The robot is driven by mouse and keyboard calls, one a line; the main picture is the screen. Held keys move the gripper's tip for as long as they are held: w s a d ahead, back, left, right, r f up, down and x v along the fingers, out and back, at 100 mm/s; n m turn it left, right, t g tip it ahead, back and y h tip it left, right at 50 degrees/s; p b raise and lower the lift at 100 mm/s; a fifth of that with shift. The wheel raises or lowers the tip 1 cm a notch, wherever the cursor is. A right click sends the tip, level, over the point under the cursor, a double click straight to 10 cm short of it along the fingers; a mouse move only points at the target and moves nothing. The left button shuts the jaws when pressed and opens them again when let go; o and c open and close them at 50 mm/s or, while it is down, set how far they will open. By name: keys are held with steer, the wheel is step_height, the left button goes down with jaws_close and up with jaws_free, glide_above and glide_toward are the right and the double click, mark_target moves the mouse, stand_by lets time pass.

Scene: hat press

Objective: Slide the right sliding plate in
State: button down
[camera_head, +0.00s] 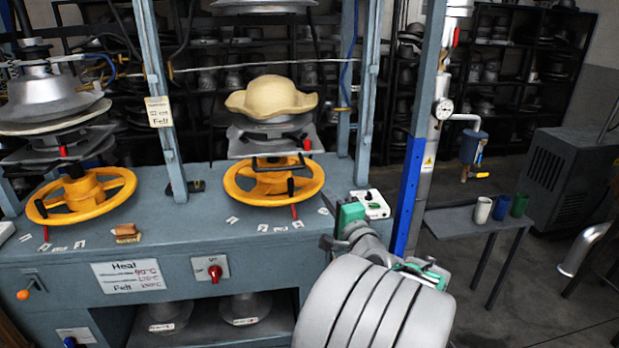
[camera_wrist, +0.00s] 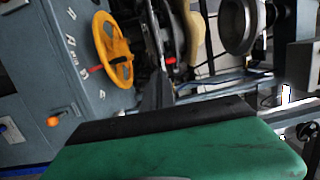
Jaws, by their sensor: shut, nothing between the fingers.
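The right sliding plate (camera_head: 262,149) is a grey plate below the tan felt hat (camera_head: 272,97) in the right press station. A dark bar handle (camera_head: 282,163) is at its front, above the right yellow handwheel (camera_head: 274,181). My gripper (camera_head: 347,214), with green parts, is at the right front of the bench, to the right of and apart from the plate. It is shut and empty. In the wrist view, a green finger with a black edge (camera_wrist: 165,122) fills the lower part. A yellow wheel (camera_wrist: 112,50) shows beyond it; I cannot tell which station it belongs to.
The left station has another yellow handwheel (camera_head: 82,197) and metal discs. Blue-grey posts frame the stations; a bright blue post (camera_head: 408,195) stands just right of my gripper. A white control box (camera_head: 370,203) is close to it. Small white clips lie on the bench (camera_head: 200,218).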

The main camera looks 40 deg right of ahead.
mark_target(305, 168)
steer(key=p+x, duration=0.3)
steer(key=x, duration=0.9)
steer(key=shift+a+r, duration=0.1)
steer(key=shift+w+d, duration=0.2)
steer(key=shift+w, duration=0.3)
